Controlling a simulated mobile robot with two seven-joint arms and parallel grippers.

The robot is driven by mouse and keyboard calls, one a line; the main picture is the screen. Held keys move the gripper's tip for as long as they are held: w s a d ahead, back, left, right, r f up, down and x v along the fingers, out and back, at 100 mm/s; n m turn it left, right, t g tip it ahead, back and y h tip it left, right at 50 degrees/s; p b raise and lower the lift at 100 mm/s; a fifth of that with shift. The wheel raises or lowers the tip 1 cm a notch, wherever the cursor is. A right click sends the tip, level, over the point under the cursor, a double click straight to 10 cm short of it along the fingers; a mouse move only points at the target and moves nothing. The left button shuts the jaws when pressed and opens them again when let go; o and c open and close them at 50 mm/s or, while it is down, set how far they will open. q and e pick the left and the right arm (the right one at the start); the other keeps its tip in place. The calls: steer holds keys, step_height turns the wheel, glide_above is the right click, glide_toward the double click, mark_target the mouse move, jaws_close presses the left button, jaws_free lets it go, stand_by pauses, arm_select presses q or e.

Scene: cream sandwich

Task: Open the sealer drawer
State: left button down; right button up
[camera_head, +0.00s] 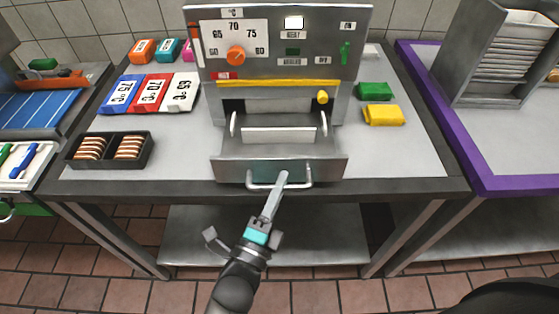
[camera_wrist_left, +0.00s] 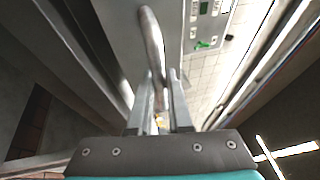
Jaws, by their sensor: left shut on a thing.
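The sealer (camera_head: 280,55) is a grey metal machine on the table, with a dial, labels and a yellow stripe. Its drawer (camera_head: 230,168) sticks out of the front towards me, and part of its inside shows. A metal bar handle (camera_head: 256,186) runs along the drawer's front face. My left gripper (camera_head: 281,181) reaches up from below and is shut on this handle near its right part. In the left wrist view the handle (camera_wrist_left: 151,40) runs down between the fingers (camera_wrist_left: 160,88). My right gripper is not in view.
A black tray with sandwiches (camera_head: 110,164) is on the left of the table. Blue, red and white temperature cards (camera_head: 152,93) lie behind it. Green (camera_head: 375,91) and yellow (camera_head: 384,115) blocks are to the right. The floor before the table is clear.

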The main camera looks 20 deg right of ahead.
arm_select(q)
steer(key=s+a+p, duration=0.1)
steer(key=s, duration=0.4)
steer(key=shift+s+a, duration=0.35)
steer(key=shift+s, duration=0.05)
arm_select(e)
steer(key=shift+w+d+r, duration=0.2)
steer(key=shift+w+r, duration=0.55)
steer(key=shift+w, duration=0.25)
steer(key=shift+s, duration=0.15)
arm_select(q)
steer(key=c, duration=0.8)
jaws_free()
steer(key=shift+c, duration=0.2)
steer(key=v, duration=1.5)
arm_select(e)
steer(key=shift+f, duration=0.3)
